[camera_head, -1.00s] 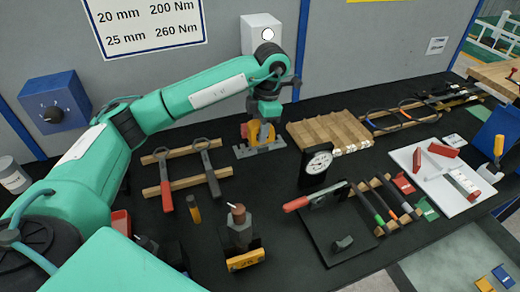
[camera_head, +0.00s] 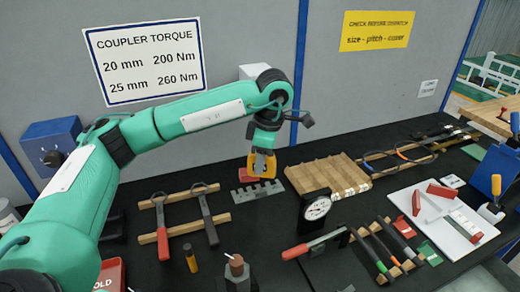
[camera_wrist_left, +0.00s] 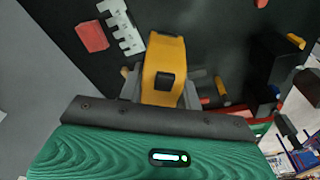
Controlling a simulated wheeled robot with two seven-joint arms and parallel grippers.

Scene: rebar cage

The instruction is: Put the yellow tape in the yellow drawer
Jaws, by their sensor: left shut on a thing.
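The yellow tape (camera_head: 263,165) is a yellow body with a dark patch on its side, clear in the left wrist view (camera_wrist_left: 163,68). My left gripper (camera_head: 262,153) points down and is shut on it, with grey fingers on either side of it. The tape hangs over the grey notched rack (camera_head: 258,192), apparently just above it. I cannot make out a yellow drawer in either view now. My right gripper is not in view.
A red block (camera_head: 246,175) lies behind the rack; it also shows in the left wrist view (camera_wrist_left: 91,36). Wrenches (camera_head: 208,215) on wooden bars lie left. A wooden grooved block (camera_head: 325,177), a dial gauge (camera_head: 316,207) and a white tray (camera_head: 430,236) stand right.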

